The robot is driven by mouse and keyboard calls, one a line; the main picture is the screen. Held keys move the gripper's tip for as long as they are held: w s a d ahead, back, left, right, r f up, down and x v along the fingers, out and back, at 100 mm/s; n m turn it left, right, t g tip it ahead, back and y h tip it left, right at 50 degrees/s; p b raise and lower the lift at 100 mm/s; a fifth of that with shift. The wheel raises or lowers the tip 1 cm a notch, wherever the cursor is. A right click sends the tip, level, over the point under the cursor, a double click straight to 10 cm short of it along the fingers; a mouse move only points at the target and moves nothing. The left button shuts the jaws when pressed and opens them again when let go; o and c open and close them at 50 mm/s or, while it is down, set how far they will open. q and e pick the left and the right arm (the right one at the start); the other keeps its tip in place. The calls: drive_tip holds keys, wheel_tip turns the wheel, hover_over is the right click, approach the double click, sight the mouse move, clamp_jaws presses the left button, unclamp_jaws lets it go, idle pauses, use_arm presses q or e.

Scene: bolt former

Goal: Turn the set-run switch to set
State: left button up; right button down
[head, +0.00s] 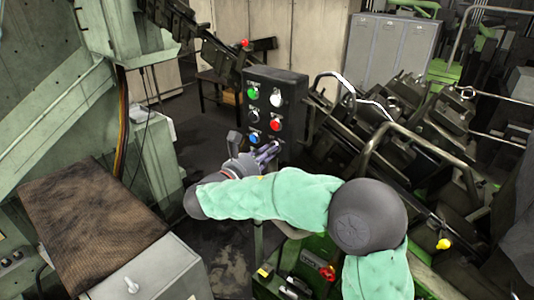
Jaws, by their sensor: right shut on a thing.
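A dark upright control panel (289,88) stands near the middle of the head view, with two columns of round controls. My right gripper (272,149) is at the lower right of the panel's face. Its fingers are shut on the control in the lowest place of the right column, which fits the set-run switch. The fingers hide that control, so which way it points cannot be seen. My left gripper is out of view.
On the panel, a blue button (253,138) sits just left of my fingers and a red button (275,124) just above. A bent metal rail (430,143) and machinery stand to the right. A grey box with a brown mat (85,225) is at the left.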

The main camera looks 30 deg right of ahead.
idle(0.4)
drive_tip(key=c, duration=1.2)
unclamp_jaws()
drive_tip(key=v, duration=1.2)
drive_tip(key=shift+f, duration=0.1)
